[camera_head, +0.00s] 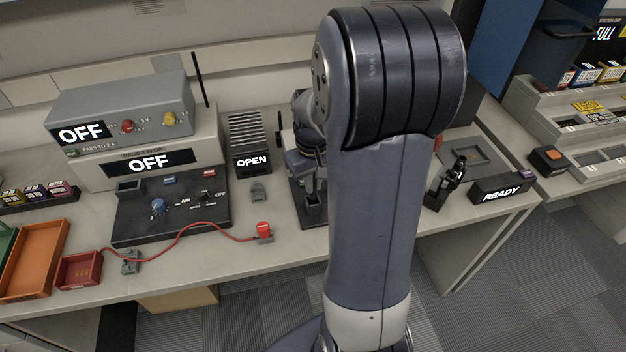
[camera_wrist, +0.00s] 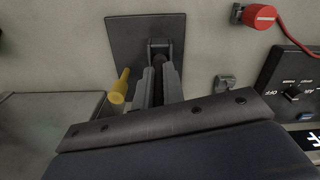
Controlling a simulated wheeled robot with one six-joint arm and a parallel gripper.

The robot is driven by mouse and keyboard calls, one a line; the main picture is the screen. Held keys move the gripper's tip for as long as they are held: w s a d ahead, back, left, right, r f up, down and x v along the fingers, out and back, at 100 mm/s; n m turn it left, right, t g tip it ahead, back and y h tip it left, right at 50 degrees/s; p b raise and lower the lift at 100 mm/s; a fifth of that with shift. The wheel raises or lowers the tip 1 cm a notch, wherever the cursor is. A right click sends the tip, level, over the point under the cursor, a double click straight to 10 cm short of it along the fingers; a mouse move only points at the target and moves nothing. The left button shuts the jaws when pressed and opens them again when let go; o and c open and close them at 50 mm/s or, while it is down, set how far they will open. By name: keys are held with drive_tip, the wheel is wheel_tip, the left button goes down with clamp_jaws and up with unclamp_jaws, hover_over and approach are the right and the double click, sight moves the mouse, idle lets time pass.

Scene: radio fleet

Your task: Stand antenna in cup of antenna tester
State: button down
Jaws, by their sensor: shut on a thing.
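My gripper (camera_wrist: 158,75) is shut on a dark, thin thing (camera_wrist: 158,92), seemingly the antenna; it is mostly hidden between the fingers. In the head view my gripper (camera_head: 307,182) is low over a black plate (camera_head: 312,222), which also shows in the wrist view (camera_wrist: 122,32). A small dark cup (camera_head: 313,204) stands on the plate, just ahead of the fingertips in the wrist view (camera_wrist: 159,44). I take the plate and cup for the antenna tester. Whether the held thing's end is inside the cup cannot be told. My arm hides much of this area.
A brass-coloured piece (camera_wrist: 119,86) stands close beside the fingers. A red plug (camera_head: 263,231) with a red cable lies on the left. The ribbed OPEN box (camera_head: 250,160) is left of the plate. A READY box (camera_head: 502,187) and black holder (camera_head: 447,185) are right.

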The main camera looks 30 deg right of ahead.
drive_tip(key=shift+f+b, duration=1.05)
drive_tip(key=shift+f, duration=0.45)
drive_tip(key=c, duration=1.4)
unclamp_jaws()
drive_tip(key=shift+c, duration=0.2)
drive_tip(key=shift+r, duration=0.1)
wheel_tip(320, 180, up, 11)
drive_tip(key=shift+f+p, duration=0.15)
drive_tip(key=shift+p, duration=0.25)
drive_tip(key=shift+f, duration=0.1)
wheel_tip(320, 180, down, 11)
drive_tip(key=shift+r+b, duration=0.15)
drive_tip(key=shift+b, duration=0.15)
drive_tip(key=shift+r, duration=0.4)
